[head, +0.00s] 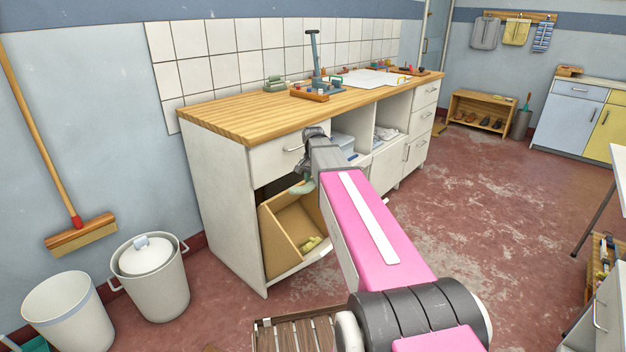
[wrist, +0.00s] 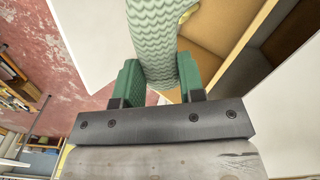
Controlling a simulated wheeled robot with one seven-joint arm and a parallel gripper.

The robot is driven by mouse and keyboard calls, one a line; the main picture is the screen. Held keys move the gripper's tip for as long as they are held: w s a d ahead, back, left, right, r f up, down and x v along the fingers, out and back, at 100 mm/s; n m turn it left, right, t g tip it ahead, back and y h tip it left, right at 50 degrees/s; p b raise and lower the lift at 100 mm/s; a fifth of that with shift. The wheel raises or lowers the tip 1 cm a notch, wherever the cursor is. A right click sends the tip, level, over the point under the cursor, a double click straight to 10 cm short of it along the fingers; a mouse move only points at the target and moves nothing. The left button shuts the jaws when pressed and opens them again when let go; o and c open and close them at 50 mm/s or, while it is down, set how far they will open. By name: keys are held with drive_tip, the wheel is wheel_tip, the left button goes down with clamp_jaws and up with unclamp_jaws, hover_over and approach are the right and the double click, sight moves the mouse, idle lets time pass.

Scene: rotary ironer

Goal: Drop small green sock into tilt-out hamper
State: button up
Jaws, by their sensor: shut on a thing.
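A small light green knitted sock (wrist: 152,45) is held between the dark green finger pads of my gripper (wrist: 158,75) in the wrist view. In the head view the sock (head: 301,187) hangs under my gripper (head: 309,177), above the upper part of the tilt-out hamper (head: 284,222). The hamper is tilted open at the left end of the counter, with a tan inside and a white front. My arm hides its right side. The hamper's tan inside (wrist: 215,25) also shows beyond the sock in the wrist view.
A yellowish item (head: 311,243) lies inside the hamper. The wood-topped counter (head: 225,112) stands above it, with a closed drawer (head: 285,152). A lidded bin (head: 152,282) and an open bin (head: 68,315) stand at left. A slatted wooden piece (head: 297,335) is on the floor in front.

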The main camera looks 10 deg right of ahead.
wheel_tip(320, 180, down, 9)
idle(1.1)
drive_tip(key=o, duration=1)
drive_tip(key=shift+c, duration=0.2)
wheel_tip(320, 180, up, 11)
drive_tip(key=shift+f, duration=0.1)
idle(0.4)
